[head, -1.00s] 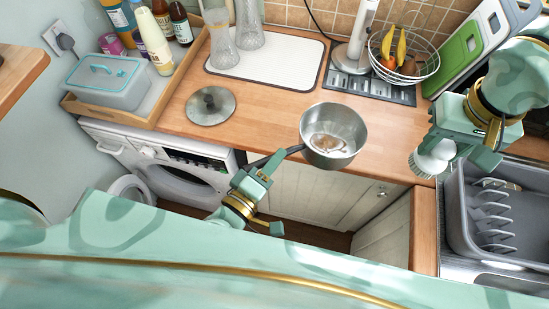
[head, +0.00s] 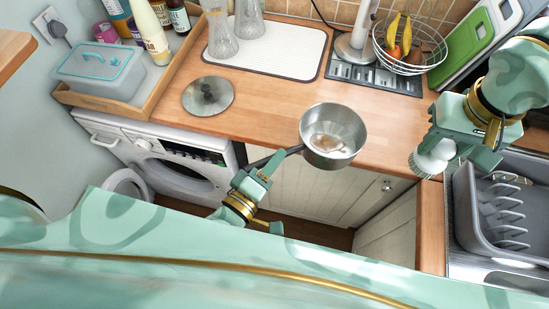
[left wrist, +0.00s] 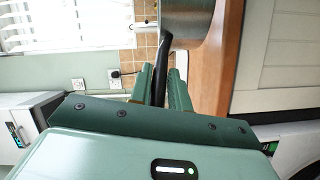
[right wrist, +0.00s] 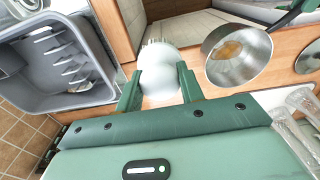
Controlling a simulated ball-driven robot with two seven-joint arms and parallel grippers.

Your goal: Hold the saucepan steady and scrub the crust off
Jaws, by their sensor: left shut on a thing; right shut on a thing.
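The steel saucepan (head: 333,135) is at the front edge of the wooden worktop, with a brown crust (head: 328,142) on its inside bottom. My left gripper (head: 262,172) is shut on its dark handle, which also shows between the fingers in the left wrist view (left wrist: 160,75). My right gripper (head: 452,160) is shut on a white round scrubbing brush (head: 432,160), to the right of the pan and apart from it. In the right wrist view the brush (right wrist: 165,60) has its bristles pointing away from the fingers, and the crusted pan (right wrist: 238,55) is beside it.
A glass lid (head: 208,97) lies left of the pan. A grey dish rack (head: 500,210) stands at the sink on the right. Behind are a drying mat (head: 275,50) with glasses and a wire fruit bowl (head: 408,45). Worktop between lid and pan is clear.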

